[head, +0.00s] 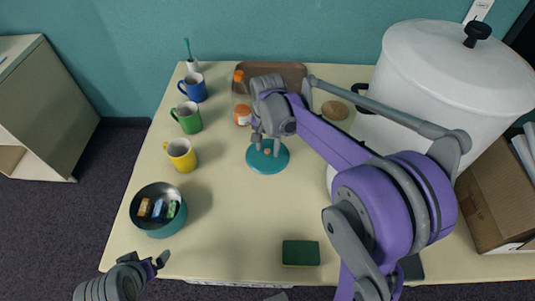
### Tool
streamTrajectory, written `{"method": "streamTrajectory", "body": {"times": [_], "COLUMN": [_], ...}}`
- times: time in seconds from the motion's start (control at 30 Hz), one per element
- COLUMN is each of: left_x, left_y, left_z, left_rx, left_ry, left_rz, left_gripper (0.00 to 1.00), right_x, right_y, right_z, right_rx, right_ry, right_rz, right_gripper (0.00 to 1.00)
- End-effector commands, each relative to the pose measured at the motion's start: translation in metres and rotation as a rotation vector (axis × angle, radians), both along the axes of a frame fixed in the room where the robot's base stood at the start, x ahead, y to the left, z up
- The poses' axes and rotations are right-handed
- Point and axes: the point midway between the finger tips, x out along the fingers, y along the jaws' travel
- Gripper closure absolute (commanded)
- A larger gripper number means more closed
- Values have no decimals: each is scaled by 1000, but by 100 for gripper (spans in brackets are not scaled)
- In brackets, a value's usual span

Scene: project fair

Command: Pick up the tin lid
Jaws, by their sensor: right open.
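The tin lid (256,164) is a flat round teal disc with a small brownish knob at its middle, lying on the cream table. My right gripper (267,145) is over the lid, pointing down, its fingers open on either side of the knob. I cannot tell whether the fingers touch the lid. A round teal tin (154,230) stands open at the table's left front, with several small coloured items inside. My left gripper (156,263) is at the lower left, near the table's front left corner, and its opening is unclear.
Blue (195,89), green (189,119) and yellow (181,156) mugs line the left side. An orange-capped bottle (242,112) and a brown tray (291,72) stand behind the lid. A green sponge (300,253) lies at the front. A big white pot (440,85) stands at right.

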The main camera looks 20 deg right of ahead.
Motion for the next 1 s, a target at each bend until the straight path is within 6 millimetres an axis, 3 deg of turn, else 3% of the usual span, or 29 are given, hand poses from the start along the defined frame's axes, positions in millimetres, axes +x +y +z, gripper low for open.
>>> {"method": "streamTrajectory", "body": {"times": [0.23, 0.57, 1.0], "left_x": [0, 0, 0], "left_y": [0, 0, 0], "left_z": [0, 0, 0], "left_rx": [0, 0, 0], "left_ry": [0, 0, 0], "left_rz": [0, 0, 0], "left_gripper": [0, 0, 0], "right_x": [0, 0, 0], "right_y": [0, 0, 0], "right_z": [-2, -2, 1], "right_rx": [0, 0, 0], "right_ry": [0, 0, 0], "right_rz": [0, 0, 0], "right_gripper": [42, 100, 100]}}
